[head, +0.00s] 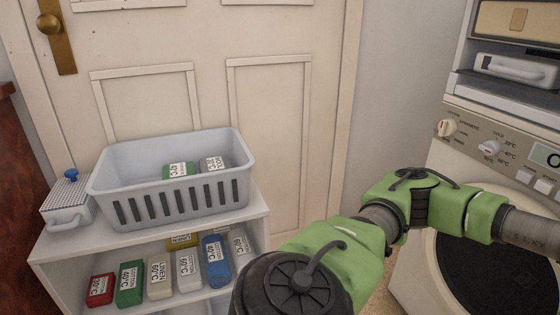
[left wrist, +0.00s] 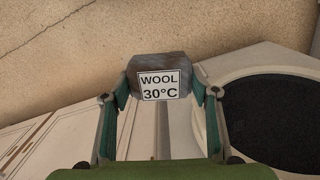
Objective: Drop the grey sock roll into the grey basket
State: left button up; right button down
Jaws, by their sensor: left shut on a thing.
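In the left wrist view my left gripper (left wrist: 160,92) is shut on a grey roll (left wrist: 160,64) with a white label reading WOOL 30°C. The roll sits between both fingers, with floor behind it. The gripper and this roll do not show in the head view. The light grey basket (head: 180,203) stands on top of the white shelf unit, left of centre in the head view. A green roll (head: 178,169) and another grey roll (head: 214,164) lie inside it. My right gripper is not in view.
The white shelf unit (head: 238,220) holds several labelled coloured rolls below the basket. A checkered box with a blue knob (head: 68,200) stands left of the basket. A door is behind. A washing machine (head: 470,170) stands at right. My green arm crosses the lower right.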

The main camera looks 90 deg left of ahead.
aim_at(170, 177)
jog(key=l+u, duration=0.1)
jog(key=u, duration=0.35)
jog(key=i+l+u, duration=0.1)
jog(key=u, duration=0.4)
jog(key=l+u, duration=0.15)
jog(key=u, duration=2.25)
